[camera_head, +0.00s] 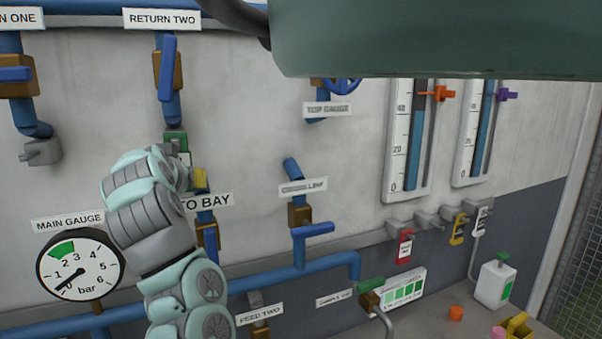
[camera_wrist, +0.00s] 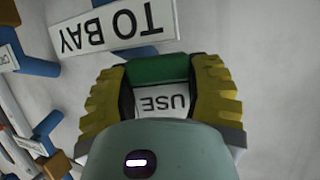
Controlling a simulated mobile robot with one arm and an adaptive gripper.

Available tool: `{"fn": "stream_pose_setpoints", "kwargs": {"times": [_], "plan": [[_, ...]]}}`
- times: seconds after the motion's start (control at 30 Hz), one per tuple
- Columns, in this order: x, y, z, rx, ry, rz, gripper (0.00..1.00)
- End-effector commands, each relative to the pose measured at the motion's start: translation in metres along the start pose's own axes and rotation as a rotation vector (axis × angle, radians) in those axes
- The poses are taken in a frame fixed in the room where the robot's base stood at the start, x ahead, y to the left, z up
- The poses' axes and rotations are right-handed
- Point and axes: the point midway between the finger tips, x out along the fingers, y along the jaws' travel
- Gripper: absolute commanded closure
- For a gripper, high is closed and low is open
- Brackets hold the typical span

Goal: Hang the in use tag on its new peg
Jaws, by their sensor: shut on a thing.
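The in-use tag (camera_wrist: 158,70) is green with a white label; the letters USE show upside down in the wrist view. My gripper (camera_wrist: 163,85) has its yellow fingers shut on the tag, one on each side. In the head view the green top of the tag (camera_head: 175,139) shows against the wall, below the RETURN TWO valve, and my arm hides much of it. My gripper (camera_head: 198,178) is partly hidden there too. A grey peg block (camera_head: 42,152) is on the wall at left, with nothing hanging on it. I cannot tell whether the tag touches a peg.
Several grey peg blocks stand in a row at right; a red tag (camera_head: 405,247) and a yellow tag (camera_head: 458,229) hang there, and one block (camera_head: 430,219) looks bare. The RETURN TWO valve (camera_head: 167,70) and blue pipes are close to my arm. A TO BAY sign (camera_wrist: 117,25) is near my fingers.

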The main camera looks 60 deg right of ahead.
Motion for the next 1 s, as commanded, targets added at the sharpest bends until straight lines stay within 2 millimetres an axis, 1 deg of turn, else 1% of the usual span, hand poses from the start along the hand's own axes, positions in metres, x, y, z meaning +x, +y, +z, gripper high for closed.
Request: {"fn": "stream_pose_setpoints", "kwargs": {"times": [0.43,0.47,0.5,0.77,1.0], "plan": [[-0.0001,-0.0011,-0.0002,0.000,0.000,-0.002,0.70],[-0.0001,-0.0011,-0.0002,0.000,0.000,-0.002,0.43],[-0.0001,-0.0011,-0.0002,0.000,0.000,-0.002,0.39],[-0.0001,-0.0009,-0.0002,0.000,0.000,-0.001,0.12],[0.0000,-0.0008,0.0000,0.000,-0.001,-0.001,0.11]]}}
